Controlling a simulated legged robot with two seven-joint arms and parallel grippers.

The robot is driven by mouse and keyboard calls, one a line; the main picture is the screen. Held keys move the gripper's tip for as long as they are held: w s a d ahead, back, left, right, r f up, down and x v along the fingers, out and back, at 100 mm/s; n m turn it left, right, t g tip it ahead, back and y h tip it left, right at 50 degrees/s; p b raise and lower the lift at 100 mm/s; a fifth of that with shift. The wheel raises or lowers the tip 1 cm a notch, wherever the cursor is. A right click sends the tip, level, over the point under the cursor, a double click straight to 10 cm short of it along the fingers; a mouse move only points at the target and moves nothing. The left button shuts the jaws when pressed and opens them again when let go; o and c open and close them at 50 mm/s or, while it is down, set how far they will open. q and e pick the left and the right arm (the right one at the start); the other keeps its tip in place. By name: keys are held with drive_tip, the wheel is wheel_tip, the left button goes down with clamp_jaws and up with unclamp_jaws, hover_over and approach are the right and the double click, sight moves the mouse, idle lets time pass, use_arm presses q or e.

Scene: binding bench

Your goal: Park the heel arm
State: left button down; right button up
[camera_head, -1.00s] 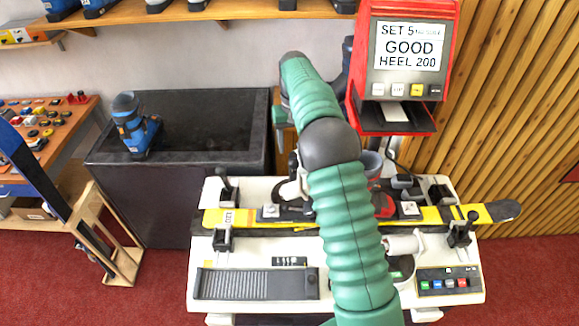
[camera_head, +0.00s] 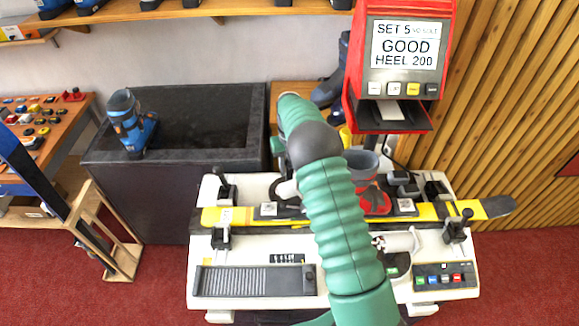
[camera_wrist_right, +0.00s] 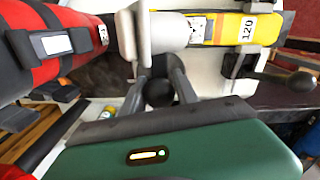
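A white arm piece with a round end, which looks like the heel arm (camera_wrist_right: 168,32), is at the top of the right wrist view, beside the yellow ski (camera_wrist_right: 238,28). My right gripper (camera_wrist_right: 160,72) points at it. Its two grey fingers stand on either side of a dark round knob (camera_wrist_right: 158,93); whether they press on it I cannot tell. In the head view the white piece (camera_head: 286,188) shows beside a dark ring, left of my green right arm, which hides part of the bench (camera_head: 235,257). My left gripper is not in view.
The yellow ski (camera_head: 335,213) lies clamped across the bench, with a red boot (camera_head: 372,196) behind my arm. A red display unit (camera_head: 405,60) reading GOOD HEEL 200 stands behind. A dark counter (camera_head: 205,115) holds a blue boot (camera_head: 130,125). Black clamp levers (camera_head: 457,228) rise from the bench.

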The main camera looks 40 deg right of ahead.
drive_tip(key=shift+d, duration=0.2)
drive_tip(key=c, duration=0.5)
clamp_jaws()
drive_tip(key=shift+a, duration=0.1)
